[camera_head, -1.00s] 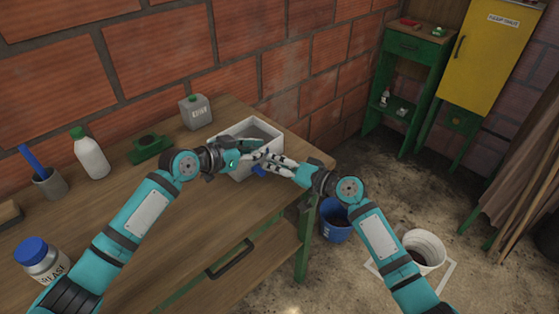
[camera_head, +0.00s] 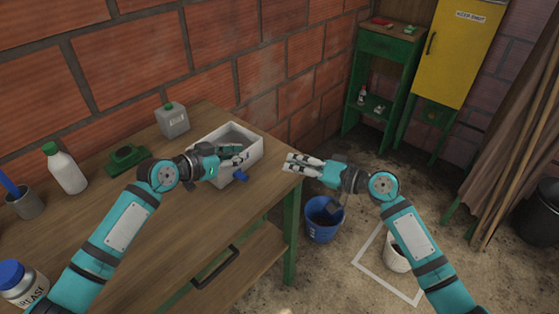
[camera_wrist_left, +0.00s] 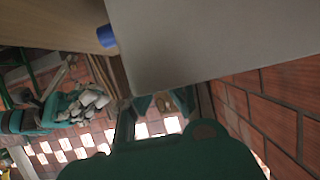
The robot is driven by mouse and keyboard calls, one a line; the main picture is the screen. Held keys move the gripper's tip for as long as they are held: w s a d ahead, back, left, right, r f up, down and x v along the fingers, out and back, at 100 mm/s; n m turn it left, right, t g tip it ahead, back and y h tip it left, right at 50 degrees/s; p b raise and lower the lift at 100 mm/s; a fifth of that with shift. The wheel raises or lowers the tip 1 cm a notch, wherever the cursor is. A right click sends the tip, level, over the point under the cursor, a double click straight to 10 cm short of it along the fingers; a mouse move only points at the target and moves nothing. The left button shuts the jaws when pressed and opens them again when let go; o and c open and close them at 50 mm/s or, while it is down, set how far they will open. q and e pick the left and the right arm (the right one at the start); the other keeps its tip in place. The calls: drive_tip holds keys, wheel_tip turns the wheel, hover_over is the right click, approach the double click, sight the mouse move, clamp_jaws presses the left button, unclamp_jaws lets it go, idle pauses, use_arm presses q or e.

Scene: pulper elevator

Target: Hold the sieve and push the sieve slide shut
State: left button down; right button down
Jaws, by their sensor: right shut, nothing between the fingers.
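A pale grey-white open box with a blue knob on its near side, which looks like the sieve (camera_head: 252,158), stands at the table's right end. The blue knob (camera_head: 241,175) sticks out below my left gripper. My left gripper (camera_head: 240,153) is at the box's near left wall, fingers overlapping the box; I cannot tell whether they grip it. In the left wrist view, a plain pale wall of the box (camera_wrist_left: 200,40) fills the upper right, with the knob (camera_wrist_left: 107,36) at its left. My right gripper (camera_head: 291,163) is shut and empty, right of the box and apart from it.
A grey canister (camera_head: 172,121), a green object (camera_head: 127,158) and a white bottle (camera_head: 65,170) stand on the wooden table (camera_head: 170,245) at the left. A blue bucket (camera_head: 322,222) and a white bucket (camera_head: 397,257) are on the floor. The brick wall is close behind the table.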

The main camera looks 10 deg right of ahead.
idle(0.3)
use_arm(q)
drive_tip(key=c, duration=1.4)
unclamp_jaws()
